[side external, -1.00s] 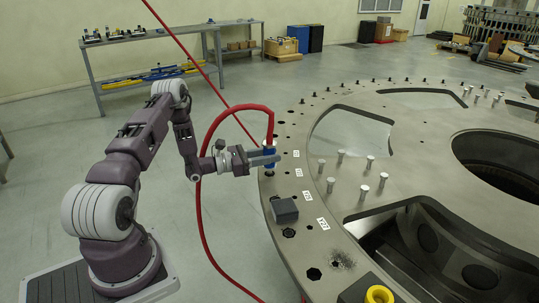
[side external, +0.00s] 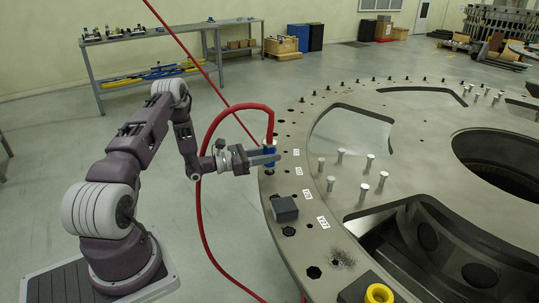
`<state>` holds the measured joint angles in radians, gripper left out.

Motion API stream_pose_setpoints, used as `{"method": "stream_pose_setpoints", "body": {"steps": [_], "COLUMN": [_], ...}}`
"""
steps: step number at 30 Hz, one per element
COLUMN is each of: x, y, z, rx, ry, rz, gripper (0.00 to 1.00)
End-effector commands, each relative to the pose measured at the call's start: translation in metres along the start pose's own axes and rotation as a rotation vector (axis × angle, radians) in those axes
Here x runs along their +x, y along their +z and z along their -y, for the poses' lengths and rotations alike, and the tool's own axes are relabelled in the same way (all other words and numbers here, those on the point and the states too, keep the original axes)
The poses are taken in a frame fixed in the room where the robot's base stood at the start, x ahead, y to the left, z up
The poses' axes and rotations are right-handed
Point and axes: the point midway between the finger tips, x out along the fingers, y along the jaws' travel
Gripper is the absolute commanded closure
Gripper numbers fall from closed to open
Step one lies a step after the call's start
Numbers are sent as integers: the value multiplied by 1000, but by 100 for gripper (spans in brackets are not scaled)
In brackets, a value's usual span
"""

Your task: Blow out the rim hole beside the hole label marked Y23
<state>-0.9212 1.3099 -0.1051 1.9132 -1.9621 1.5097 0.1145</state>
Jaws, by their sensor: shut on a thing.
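My gripper (side external: 267,158) is shut on a blue air nozzle (side external: 270,152) with a red hose (side external: 250,107) looping from its top. The nozzle is upright at the left rim of the large grey turret plate (side external: 300,125). Its tip is low near the rim; whether it sits over or in a hole is hidden. White hole labels run along the rim: one beside the nozzle (side external: 296,153), others (side external: 299,171) and (side external: 307,194) nearer, and the nearest (side external: 323,222). Their print is too small to read surely. Dark open rim holes (side external: 289,231) and (side external: 314,272) show nearer the camera.
A dark grey block (side external: 285,209) stands on the rim between nozzle and nearest label. Dark specks (side external: 342,258) lie scattered on the plate near the front. Several upright metal pins (side external: 341,156) stand inward. A yellow ring (side external: 379,294) is at the bottom edge.

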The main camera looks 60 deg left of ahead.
Motion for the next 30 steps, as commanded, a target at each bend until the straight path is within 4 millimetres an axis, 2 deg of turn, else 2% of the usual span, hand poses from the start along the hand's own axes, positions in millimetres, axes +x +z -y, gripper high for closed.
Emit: {"method": "stream_pose_setpoints", "body": {"steps": [15, 30], "x": [-1, 0], "y": [-1, 52], "z": [0, 0], "rx": [-3, 1], "ry": [0, 0], "rz": [-8, -2], "gripper": [100, 100]}}
